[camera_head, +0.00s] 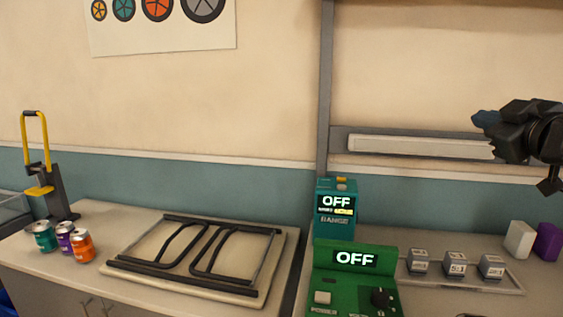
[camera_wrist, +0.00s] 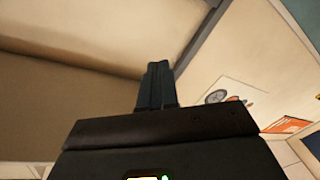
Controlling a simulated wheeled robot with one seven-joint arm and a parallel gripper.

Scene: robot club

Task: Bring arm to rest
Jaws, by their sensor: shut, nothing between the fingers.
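My gripper (camera_head: 480,118) is at the right of the head view, raised in front of the wall and well above the counter. Its dark fingers point left and are together, with nothing between them. In the wrist view my gripper (camera_wrist: 156,68) shows as two dark fingers side by side and closed. Behind them are a beige surface and a wall with posters. Most of my arm is outside the head view.
A green box (camera_head: 352,280) and a teal box (camera_head: 336,212), both reading OFF, stand below left of my gripper. Grey blocks (camera_head: 455,263) sit in a tray. Cans (camera_head: 82,246), a can crusher (camera_head: 52,190) and a framed board (camera_head: 200,255) are left. Air around my gripper looks clear.

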